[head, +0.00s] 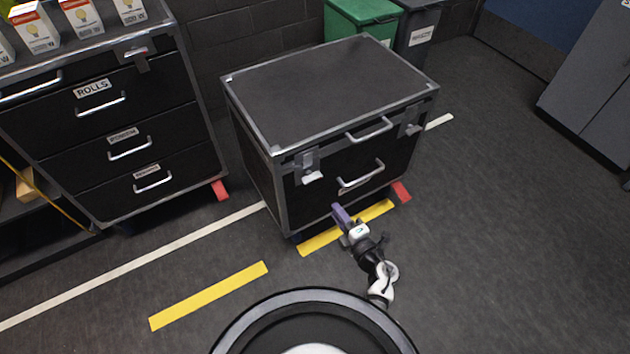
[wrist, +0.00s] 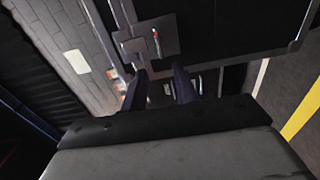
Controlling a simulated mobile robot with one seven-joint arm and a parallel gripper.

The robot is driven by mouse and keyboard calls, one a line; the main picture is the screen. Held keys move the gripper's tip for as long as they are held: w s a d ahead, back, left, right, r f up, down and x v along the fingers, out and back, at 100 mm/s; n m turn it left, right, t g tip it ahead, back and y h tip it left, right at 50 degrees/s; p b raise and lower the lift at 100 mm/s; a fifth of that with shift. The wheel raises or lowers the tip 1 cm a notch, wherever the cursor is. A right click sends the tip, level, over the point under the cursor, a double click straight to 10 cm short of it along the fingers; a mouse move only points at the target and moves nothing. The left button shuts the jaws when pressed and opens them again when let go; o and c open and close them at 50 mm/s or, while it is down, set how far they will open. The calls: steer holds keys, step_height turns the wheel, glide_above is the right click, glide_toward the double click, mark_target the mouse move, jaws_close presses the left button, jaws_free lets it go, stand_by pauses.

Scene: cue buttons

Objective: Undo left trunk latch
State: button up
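The black trunk (head: 330,85) with grey metal edges stands on the floor with its lid closed. Its left latch (head: 310,166) is a grey metal plate with a lighter tab at its lower end, on the front near the left corner. My gripper (head: 340,214) is in front of the trunk, low and to the right of the left latch. In the wrist view a metal latch plate (wrist: 150,42) with a small red mark lies just beyond the fingertips. My gripper's fingers (wrist: 159,78) are apart there, with no clear object held. Whether they touch the latch cannot be told.
The trunk has a right latch (head: 411,122) and two front handles, the lower (head: 361,175) near my gripper. A drawer cabinet (head: 95,130) stands at left with boxes on top. A green bin (head: 362,20) is behind. The floor at right is clear.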

mark_target(314, 181)
steer(key=p+x, duration=0.1)
steer(key=x, duration=1.2)
steer(key=shift+a+r, duration=0.1)
jaws_close()
